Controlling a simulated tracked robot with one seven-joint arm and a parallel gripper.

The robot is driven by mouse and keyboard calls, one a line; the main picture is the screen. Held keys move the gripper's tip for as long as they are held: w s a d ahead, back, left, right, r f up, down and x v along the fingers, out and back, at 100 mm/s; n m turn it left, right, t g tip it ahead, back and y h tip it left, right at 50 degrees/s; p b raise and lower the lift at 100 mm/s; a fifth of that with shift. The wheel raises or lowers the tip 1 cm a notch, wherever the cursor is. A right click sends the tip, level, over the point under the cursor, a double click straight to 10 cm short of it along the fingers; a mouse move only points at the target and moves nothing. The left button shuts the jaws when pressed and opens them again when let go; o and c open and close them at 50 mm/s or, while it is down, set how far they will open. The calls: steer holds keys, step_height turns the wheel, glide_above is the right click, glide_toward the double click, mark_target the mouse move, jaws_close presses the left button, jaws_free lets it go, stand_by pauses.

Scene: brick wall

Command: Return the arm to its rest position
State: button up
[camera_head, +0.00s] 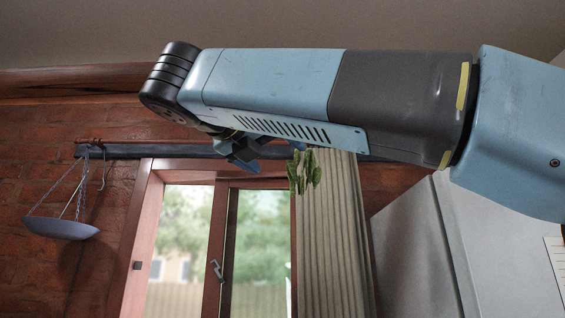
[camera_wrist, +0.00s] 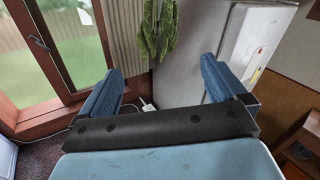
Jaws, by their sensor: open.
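My arm stretches across the upper part of the head view, its links blue and dark grey, from the right edge to a black ribbed joint at the left. My gripper (camera_head: 240,152) hangs under the arm there, in front of the wall above the window, partly hidden by the arm. In the wrist view my gripper (camera_wrist: 160,68) shows two blue fingers standing wide apart with nothing between them. It is open and empty.
A window (camera_head: 215,245) with a red-brown frame stands behind, beside a beige curtain (camera_head: 340,230). A green leafy-looking thing (camera_head: 303,172) hangs by the curtain. A white cabinet (camera_head: 410,250) stands at the right under my arm. A hanging scale pan (camera_head: 60,228) is at the left.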

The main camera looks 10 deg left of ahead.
steer(key=shift+s, duration=0.15)
steer(key=w+d+f+m+g, duration=0.1)
steer(key=w+d+f, duration=0.2)
steer(key=w+d+f+m, duration=0.1)
steer(key=w+d+f, duration=0.1)
steer(key=f, duration=0.1)
steer(key=shift+w+d+f+m+g, duration=0.35)
steer(key=shift+w+d+m+g, duration=0.05)
steer(key=w+d+f+m+g, duration=0.25)
steer(key=d+f+m, duration=0.25)
steer(key=d+f, duration=0.4)
steer(key=w+d+f+m+g, duration=0.1)
steer(key=d+f+m+g, duration=0.2)
steer(key=d+f+m, duration=0.6)
steer(key=s+d+f+m+g+y, duration=0.1)
steer(key=s+d+f+m+y, duration=0.1)
steer(key=f+m, duration=0.4)
steer(key=s+d+f+m+g+y, duration=0.1)
steer(key=s+d+f+m, duration=0.4)
steer(key=f, duration=0.8)
steer(key=s+d+f+m+g+y, duration=0.2)
steer(key=s+d+f+m, duration=0.2)
steer(key=f, duration=0.5)
steer(key=shift+s+d+f+m+y, duration=0.15)
steer(key=shift+d+f+m+y, duration=0.2)
steer(key=shift+m, duration=0.95)
steer(key=shift+r, duration=0.1)
